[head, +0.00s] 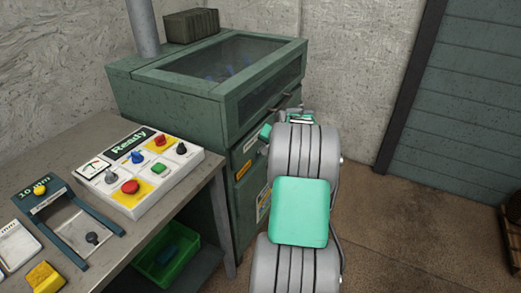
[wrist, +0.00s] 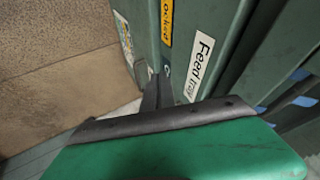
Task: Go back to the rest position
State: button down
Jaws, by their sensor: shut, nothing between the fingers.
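My arm, grey with teal covers, reaches up the middle of the head view in front of the green machine (head: 185,100). My gripper's fingers are hidden behind the arm there. In the wrist view my gripper (wrist: 158,82) shows as dark fingers close together beyond a green edge. It is shut and empty, close to the machine's green side. It points toward the labels, one of which reads "Feed tray" (wrist: 200,68). I cannot tell whether the fingers touch the machine.
A grey table (head: 95,140) at left holds a white control panel (head: 165,187) marked "Ready", a "10 mm" gauge frame (head: 45,197) and a yellow block (head: 44,278). A green bin (head: 165,258) sits below. Brown floor (head: 420,220) is open at right, before a dark slatted door (head: 465,110).

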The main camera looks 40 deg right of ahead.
jog(key=a+v, duration=0.1)
jog(key=v, duration=0.6)
jog(key=a+r+n+g+y+p, duration=0.1)
jog(key=a+r+n+p, duration=0.2)
jog(key=a, duration=0.9)
jog(key=a+r+n+g+y+p, duration=0.1)
jog(key=a+r+n+p, duration=0.3)
jog(key=a, duration=0.7)
jog(key=s+a+r+n+g+p, duration=0.1)
jog(key=s+a+n, duration=0.5)
jog(key=s+a, duration=1)
jog(key=shift+s+a+r+g+p, duration=0.2)
jog(key=shift+a+g+p, duration=0.15)
jog(key=shift+a, duration=0.5)
